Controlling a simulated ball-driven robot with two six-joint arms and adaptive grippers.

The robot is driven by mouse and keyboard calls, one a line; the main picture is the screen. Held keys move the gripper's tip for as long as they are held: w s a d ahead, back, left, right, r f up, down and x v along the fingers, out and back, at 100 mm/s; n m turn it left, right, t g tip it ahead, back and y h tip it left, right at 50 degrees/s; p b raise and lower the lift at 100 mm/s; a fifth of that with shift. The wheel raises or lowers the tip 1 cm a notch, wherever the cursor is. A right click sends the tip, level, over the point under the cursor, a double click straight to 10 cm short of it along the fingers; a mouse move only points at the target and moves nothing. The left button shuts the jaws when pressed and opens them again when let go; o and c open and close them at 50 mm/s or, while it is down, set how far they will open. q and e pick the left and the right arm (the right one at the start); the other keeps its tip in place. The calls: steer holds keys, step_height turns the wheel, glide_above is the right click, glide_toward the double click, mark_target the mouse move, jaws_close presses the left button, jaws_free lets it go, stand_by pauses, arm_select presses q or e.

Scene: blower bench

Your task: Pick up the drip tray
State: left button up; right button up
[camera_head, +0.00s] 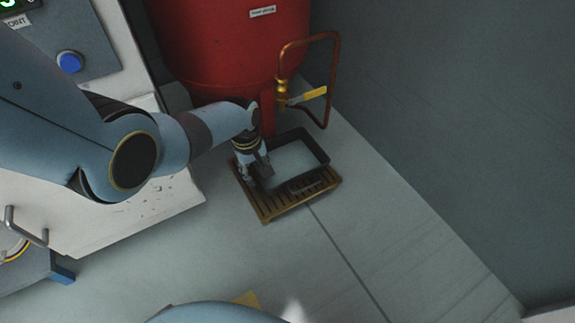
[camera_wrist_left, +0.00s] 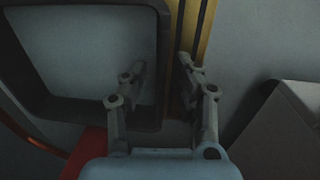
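My left gripper (camera_head: 254,178) is at the tray's near left side. In the left wrist view its fingers (camera_wrist_left: 161,67) are apart, one over the tray's inside and the other outside its wall, above the slats. Contact with the wall cannot be told. My right gripper is not in view.
The red tank (camera_head: 225,45) stands just behind the tray. A copper pipe (camera_head: 334,75) with a yellow-handled valve (camera_head: 308,97) hangs beside it. A white bench (camera_head: 130,215) is at the left and a grey wall (camera_head: 460,110) at the right. The front floor is mostly clear.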

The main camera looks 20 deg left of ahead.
arm_select(q)
steer(key=shift+c, duration=0.4)
jaws_close()
steer(key=shift+w+r, duration=0.1)
steer(key=shift+r, duration=0.05)
